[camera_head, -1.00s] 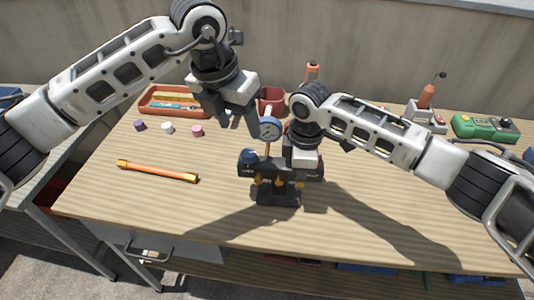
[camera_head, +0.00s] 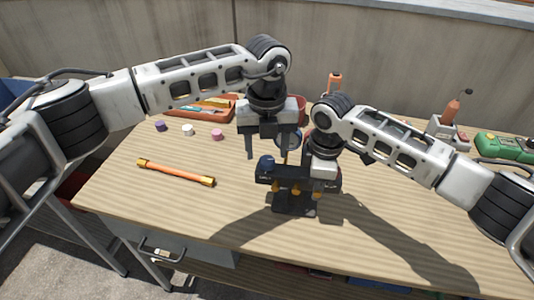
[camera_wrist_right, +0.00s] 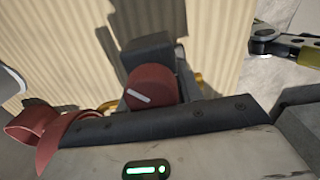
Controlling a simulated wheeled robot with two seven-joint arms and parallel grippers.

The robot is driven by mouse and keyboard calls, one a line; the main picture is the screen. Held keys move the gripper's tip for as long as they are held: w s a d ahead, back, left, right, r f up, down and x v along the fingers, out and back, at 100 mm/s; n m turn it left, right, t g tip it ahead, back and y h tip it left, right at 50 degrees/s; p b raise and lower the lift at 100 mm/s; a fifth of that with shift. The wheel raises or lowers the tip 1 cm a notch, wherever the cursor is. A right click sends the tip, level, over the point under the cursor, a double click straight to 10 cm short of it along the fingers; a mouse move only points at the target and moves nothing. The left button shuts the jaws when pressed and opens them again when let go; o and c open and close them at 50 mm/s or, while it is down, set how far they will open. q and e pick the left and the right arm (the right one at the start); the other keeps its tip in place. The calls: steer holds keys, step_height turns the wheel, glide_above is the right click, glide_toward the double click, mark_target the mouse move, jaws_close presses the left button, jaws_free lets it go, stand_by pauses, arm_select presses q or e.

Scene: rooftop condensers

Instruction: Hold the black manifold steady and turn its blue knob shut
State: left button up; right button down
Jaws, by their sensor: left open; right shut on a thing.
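The black manifold (camera_head: 293,208) stands upright on the wooden bench, with brass fittings on its front. Its blue knob (camera_head: 266,163) is on the upper left side. A round gauge (camera_head: 290,140) above it is partly hidden by my left gripper. My left gripper (camera_head: 268,150) points down with open fingers just above the blue knob; I cannot tell whether they touch it. My right gripper (camera_head: 320,172) is shut on the manifold's right part, which it largely hides. In the right wrist view, a red knob (camera_wrist_right: 152,86) with a white mark shows beside a dark block (camera_wrist_right: 150,46).
An orange rod with yellow ends (camera_head: 176,173) lies left of the manifold. Several small caps (camera_head: 188,130) and an orange tray (camera_head: 212,114) lie behind it. The bench front is clear.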

mark_target(267, 163)
arm_select(q)
steer(key=shift+f, duration=1.25)
steer(key=c, duration=1)
